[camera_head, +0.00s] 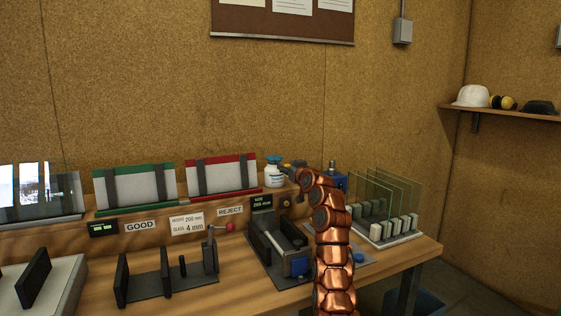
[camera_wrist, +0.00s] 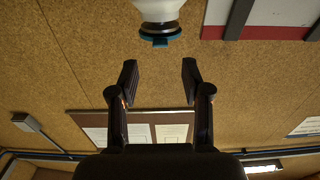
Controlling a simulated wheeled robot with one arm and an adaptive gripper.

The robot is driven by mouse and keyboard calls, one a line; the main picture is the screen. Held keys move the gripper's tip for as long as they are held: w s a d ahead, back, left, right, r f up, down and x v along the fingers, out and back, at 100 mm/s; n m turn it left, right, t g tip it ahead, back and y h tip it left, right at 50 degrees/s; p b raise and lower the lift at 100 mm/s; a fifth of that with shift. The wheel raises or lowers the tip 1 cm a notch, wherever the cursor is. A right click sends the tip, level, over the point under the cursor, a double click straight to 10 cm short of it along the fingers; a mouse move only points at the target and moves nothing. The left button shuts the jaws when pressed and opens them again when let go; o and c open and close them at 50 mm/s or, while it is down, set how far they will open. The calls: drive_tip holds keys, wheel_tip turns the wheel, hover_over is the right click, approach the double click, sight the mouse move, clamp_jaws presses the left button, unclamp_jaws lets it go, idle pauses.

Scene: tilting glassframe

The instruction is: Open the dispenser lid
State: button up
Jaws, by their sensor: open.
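The dispenser (camera_head: 274,175) is a small white bottle with a blue label, standing upright on the raised back ledge of the bench. Its blue lid (camera_head: 274,158) looks shut. In the wrist view, which is upside down, the white dispenser body (camera_wrist: 157,8) is at the top, with the dark and blue lid (camera_wrist: 160,36) facing the gap between my fingers. My gripper (camera_wrist: 158,75) is open and empty, its fingertips apart from the lid. In the head view my gripper (camera_head: 291,164) is just right of the dispenser, partly hidden by my copper-coloured arm.
Green (camera_head: 135,185) and red (camera_head: 221,174) racks stand left of the dispenser. Upright glass panes (camera_head: 385,195) stand in a rack to the right. A clamp fixture (camera_head: 280,245) and a gauge stand (camera_head: 165,280) sit in front. The wall behind is close.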

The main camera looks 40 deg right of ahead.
sight(279, 160)
drive_tip(key=shift+p+x, duration=0.9)
drive_tip(key=shift+x, duration=1.05)
drive_tip(key=p+x, duration=0.2)
drive_tip(key=p, duration=0.1)
drive_tip(key=shift+w+d, duration=0.1)
drive_tip(key=shift+w, duration=0.25)
clamp_jaws()
